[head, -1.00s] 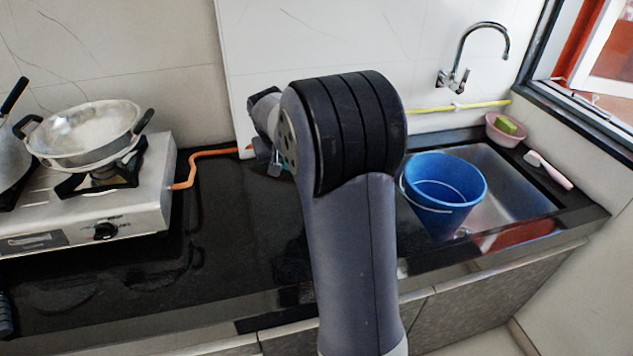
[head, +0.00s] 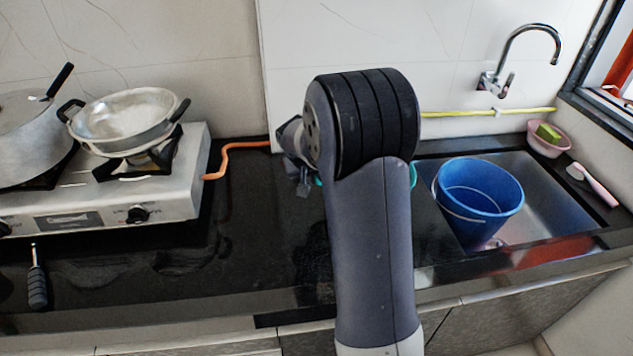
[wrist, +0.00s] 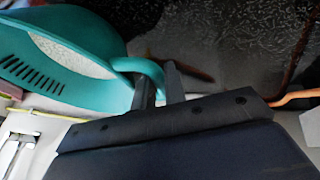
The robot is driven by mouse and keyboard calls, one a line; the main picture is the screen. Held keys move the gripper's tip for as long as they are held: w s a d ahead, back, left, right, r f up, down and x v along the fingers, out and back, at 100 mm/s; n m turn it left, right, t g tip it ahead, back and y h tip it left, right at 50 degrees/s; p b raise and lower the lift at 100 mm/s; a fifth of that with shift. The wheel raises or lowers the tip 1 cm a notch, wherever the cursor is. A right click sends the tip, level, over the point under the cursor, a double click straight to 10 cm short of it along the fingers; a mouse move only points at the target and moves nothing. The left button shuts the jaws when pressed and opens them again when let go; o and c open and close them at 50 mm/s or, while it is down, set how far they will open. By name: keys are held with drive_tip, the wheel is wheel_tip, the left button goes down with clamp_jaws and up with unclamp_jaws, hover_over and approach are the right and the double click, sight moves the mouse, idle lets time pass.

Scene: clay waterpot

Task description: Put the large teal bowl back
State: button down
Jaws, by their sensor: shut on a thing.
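The large teal bowl (wrist: 75,35) fills the upper left of the wrist view, tilted, with slots in its side and a looped handle. My gripper (wrist: 159,82) is shut on this handle, one finger on each side of it. In the head view my own arm hides most of the bowl. Only thin teal slivers of the bowl (head: 413,175) show at the arm's edges, above the dark counter. Whether the bowl touches the counter cannot be told.
A gas stove (head: 150,190) with a pan (head: 125,115) and a pot (head: 30,140) stands left. A sink (head: 550,200) with a blue bucket (head: 480,200) is right, under a tap (head: 520,50). The black counter (head: 250,250) between them is mostly clear.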

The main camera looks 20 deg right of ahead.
wheel_tip(320, 180, down, 2)
drive_tip(key=shift+w+f, duration=0.1)
drive_tip(key=shift+f, duration=0.15)
drive_tip(key=c, duration=1.5)
unclamp_jaws()
drive_tip(key=shift+o, duration=0.2)
drive_tip(key=v, duration=1.2)
drive_tip(key=shift+a, duration=0.1)
